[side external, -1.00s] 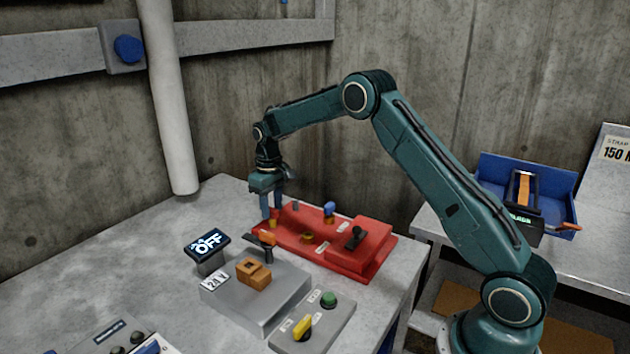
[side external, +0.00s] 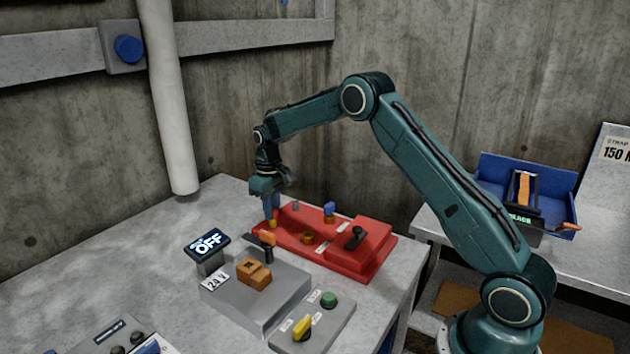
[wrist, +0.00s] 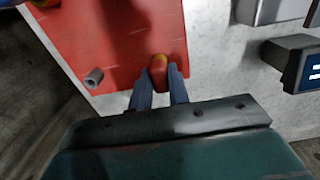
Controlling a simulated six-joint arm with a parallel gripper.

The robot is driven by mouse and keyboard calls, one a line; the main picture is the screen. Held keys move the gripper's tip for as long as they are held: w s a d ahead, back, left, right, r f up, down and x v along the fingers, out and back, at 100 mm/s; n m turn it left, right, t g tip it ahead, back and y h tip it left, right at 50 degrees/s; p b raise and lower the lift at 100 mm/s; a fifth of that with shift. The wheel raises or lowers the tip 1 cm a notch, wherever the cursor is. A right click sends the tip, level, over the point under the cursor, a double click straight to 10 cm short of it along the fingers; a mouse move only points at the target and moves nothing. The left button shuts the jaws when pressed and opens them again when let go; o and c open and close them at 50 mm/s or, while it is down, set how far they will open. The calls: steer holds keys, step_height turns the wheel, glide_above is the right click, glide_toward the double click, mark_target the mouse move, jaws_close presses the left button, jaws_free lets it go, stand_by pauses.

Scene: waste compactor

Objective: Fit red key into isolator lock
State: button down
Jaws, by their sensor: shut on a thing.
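My gripper (side external: 271,218) points down at the far left corner of the red board (side external: 374,262). Its blue fingers are shut on the red key (wrist: 158,74), which shows between the fingertips in the wrist view. A yellow collar (side external: 273,225) shows right at the fingertips, at the key's lower end. The key stands at the board's edge; the fingers hide most of it in the side view. I cannot tell for sure which fitting is the isolator lock.
A blue key (side external: 329,209) and an empty-looking yellow collar (side external: 307,238) stand on the board. In front are an OFF display (side external: 207,245), a grey 24 V box (side external: 265,311) with an orange block (side external: 253,273), and a panel with a yellow switch (side external: 302,326).

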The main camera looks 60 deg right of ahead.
mark_target(276, 209)
steer(key=shift+r, duration=2.45)
steer(key=shift+s, duration=0.1)
steer(key=shift+s+r, duration=0.3)
steer(key=shift+s, duration=0.25)
steer(key=s+r, duration=0.3)
steer(key=s, duration=0.7)
steer(key=shift+s+f, duration=0.1)
steer(key=shift+f, duration=0.1)
steer(key=shift+f, duration=2.75)
steer(key=shift+f, duration=1.35)
